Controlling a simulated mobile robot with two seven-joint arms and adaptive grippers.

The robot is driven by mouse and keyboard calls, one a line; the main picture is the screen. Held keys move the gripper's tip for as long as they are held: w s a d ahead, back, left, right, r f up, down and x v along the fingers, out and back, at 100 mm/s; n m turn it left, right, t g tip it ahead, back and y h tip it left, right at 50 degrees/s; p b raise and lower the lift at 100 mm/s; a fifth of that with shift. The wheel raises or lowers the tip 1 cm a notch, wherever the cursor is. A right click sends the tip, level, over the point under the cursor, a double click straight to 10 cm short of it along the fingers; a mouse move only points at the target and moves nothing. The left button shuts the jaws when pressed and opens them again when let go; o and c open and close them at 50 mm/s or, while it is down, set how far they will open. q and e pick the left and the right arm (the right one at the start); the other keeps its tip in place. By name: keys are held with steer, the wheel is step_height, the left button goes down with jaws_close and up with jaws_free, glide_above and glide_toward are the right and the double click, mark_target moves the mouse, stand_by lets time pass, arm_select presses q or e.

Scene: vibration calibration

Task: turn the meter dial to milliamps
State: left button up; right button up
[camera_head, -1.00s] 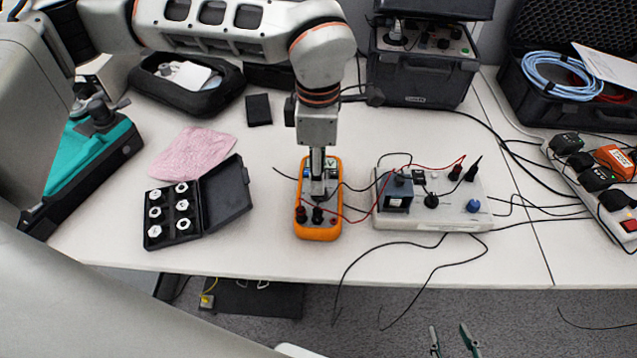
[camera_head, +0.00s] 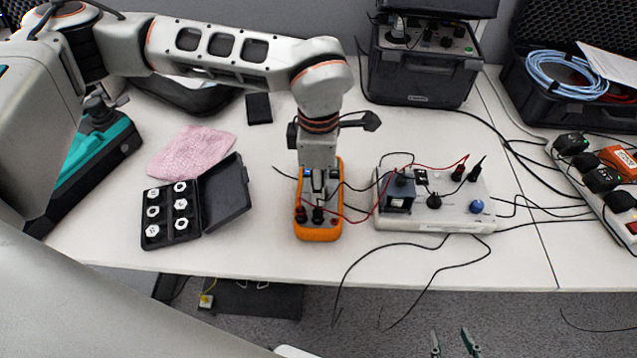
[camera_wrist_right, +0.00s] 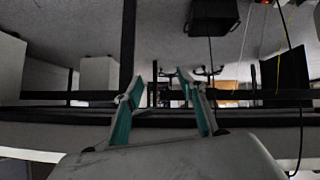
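The orange meter (camera_head: 319,233) lies on the white table with its jacks at the near end. My left gripper (camera_head: 319,192) points straight down over the middle of the meter, its fingertips at the dial area. The gripper covers the dial, so its pointer and setting are hidden. I cannot tell whether the fingers are closed on the dial. My right gripper (camera_head: 454,343) hangs low beyond the table's front edge, far from the meter. In the right wrist view its green fingers (camera_wrist_right: 166,108) are apart with nothing between them.
Black and red leads run from the meter to a grey box (camera_head: 433,205) at its right. A power strip (camera_head: 602,190) is at the right. Cables hang over the front edge.

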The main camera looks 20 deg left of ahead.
arm_select(q)
steer(key=shift+r+m+p, duration=0.15)
steer(key=shift+m+p, duration=0.5)
steer(key=shift+m, duration=0.45)
steer(key=m+p, duration=0.1)
steer(key=m, duration=0.2)
steer(key=shift+w, duration=0.1)
steer(key=shift+m+p, duration=0.65)
steer(key=shift+m, duration=0.55)
steer(key=shift+f, duration=0.2)
steer(key=o, duration=1.1)
